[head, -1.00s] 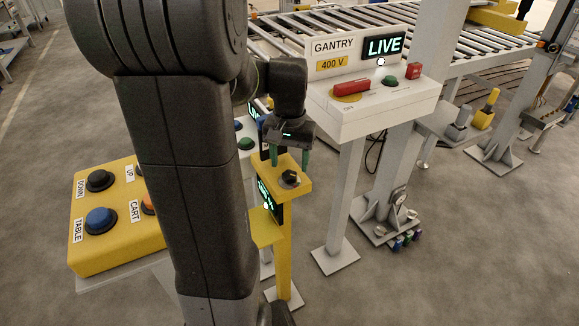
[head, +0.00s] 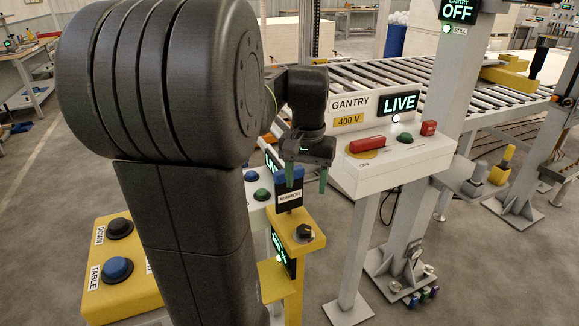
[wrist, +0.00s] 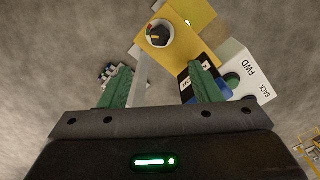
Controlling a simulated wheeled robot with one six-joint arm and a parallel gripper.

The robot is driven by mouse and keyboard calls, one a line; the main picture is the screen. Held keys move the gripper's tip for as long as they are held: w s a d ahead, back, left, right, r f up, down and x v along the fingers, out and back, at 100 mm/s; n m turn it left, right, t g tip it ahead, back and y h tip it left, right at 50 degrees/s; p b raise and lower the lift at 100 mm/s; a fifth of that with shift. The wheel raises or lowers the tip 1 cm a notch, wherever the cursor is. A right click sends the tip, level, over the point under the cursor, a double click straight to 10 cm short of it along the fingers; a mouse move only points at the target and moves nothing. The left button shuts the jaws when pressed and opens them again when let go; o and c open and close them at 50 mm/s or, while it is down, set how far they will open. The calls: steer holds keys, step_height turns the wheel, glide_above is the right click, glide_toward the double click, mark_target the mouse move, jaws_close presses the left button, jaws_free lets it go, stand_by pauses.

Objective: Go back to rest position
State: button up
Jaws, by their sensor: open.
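My gripper (head: 306,178) has two green fingers pointing down, spread apart with nothing between them. It hangs above and slightly right of the yellow post's shelf (head: 316,243), which carries a black rotary knob (head: 304,231). In the wrist view, the open green fingers (wrist: 160,88) frame part of the floor, with the knob (wrist: 158,35) on the yellow shelf (wrist: 186,52) beyond them. The fingers are clear of the knob. My arm hides part of the yellow button box in the head view.
The gantry panel (head: 372,172) reads LIVE and has a red handle and a green button. A yellow button box (head: 108,288) stands at lower left. A white box with FWD and BACK labels (wrist: 250,75) is close by. A roller conveyor (head: 455,85) runs behind. Grey floor is open at lower right.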

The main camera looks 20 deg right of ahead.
mark_target(304, 228)
step_height(304, 228, down, 14)
steer(key=shift+r+b, duration=0.1)
steer(key=shift+b, duration=0.8)
steer(key=shift+n, duration=0.3)
steer(key=shift+r, duration=0.1)
